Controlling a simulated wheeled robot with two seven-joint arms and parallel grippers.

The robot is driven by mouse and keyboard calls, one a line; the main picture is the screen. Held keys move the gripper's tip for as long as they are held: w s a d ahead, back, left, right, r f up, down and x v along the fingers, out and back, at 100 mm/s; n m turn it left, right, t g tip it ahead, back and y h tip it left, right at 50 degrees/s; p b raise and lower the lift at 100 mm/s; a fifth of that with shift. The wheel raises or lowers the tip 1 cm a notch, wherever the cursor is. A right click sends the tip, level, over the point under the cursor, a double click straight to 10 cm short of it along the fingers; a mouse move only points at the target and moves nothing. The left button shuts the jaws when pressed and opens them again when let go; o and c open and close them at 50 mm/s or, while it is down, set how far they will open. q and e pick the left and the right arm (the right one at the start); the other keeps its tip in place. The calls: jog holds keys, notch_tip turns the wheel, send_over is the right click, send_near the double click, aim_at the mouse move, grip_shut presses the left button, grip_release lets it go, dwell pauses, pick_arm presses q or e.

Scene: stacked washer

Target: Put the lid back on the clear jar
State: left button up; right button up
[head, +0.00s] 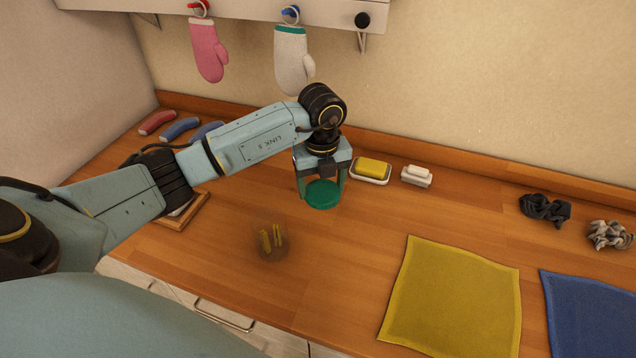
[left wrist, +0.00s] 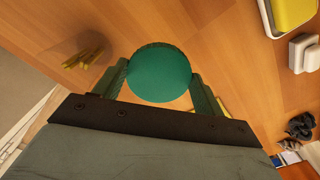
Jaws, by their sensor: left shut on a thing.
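The clear jar (head: 269,242) stands on the wooden counter left of and nearer than the gripper in the head view. Several yellow pieces show inside it, and its top looks open. The jar also shows at the upper left of the left wrist view (left wrist: 88,48). The round green lid (head: 322,194) is between the fingers of my left gripper (head: 322,187). In the left wrist view the lid (left wrist: 160,73) fills the space between both fingertips, and the gripper is shut on it. Whether the lid touches the counter I cannot tell. My right gripper is not in view.
A yellow sponge on a white dish (head: 371,178) and a white soap dish (head: 416,181) stand right of the gripper. A yellow cloth (head: 452,296) and a blue cloth (head: 590,312) lie front right. Crumpled dark (head: 545,208) and grey (head: 609,235) cloths lie far right. Mitts hang above.

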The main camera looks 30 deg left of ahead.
aim_at(335, 199)
pick_arm(q)
jog(key=m, duration=0.2)
jog(key=d+m, duration=0.1)
jog(key=m, duration=0.2)
jog(key=d+m+b, duration=0.1)
jog(key=m, duration=0.1)
jog(key=shift+s+r, duration=0.1)
jog(key=shift+r, duration=0.3)
jog(key=m, duration=0.3)
jog(key=d+m, duration=0.1)
jog(key=m, duration=0.1)
jog(key=shift+s+r, duration=0.15)
jog(key=shift+r, duration=0.1)
jog(key=m, duration=0.3)
jog(key=d+m+b, duration=0.1)
jog(key=m, duration=0.1)
jog(key=shift+s+r, duration=0.25)
jog(key=s+d+r+m+b, duration=0.1)
jog(key=s+d+m, duration=0.1)
jog(key=m, duration=1.2)
jog(key=s+d+m+b, duration=0.2)
jog(key=m, duration=1.3)
jog(key=shift+s+d+r, duration=0.25)
jog(key=shift+d+r, duration=0.1)
jog(key=shift+d, duration=0.05)
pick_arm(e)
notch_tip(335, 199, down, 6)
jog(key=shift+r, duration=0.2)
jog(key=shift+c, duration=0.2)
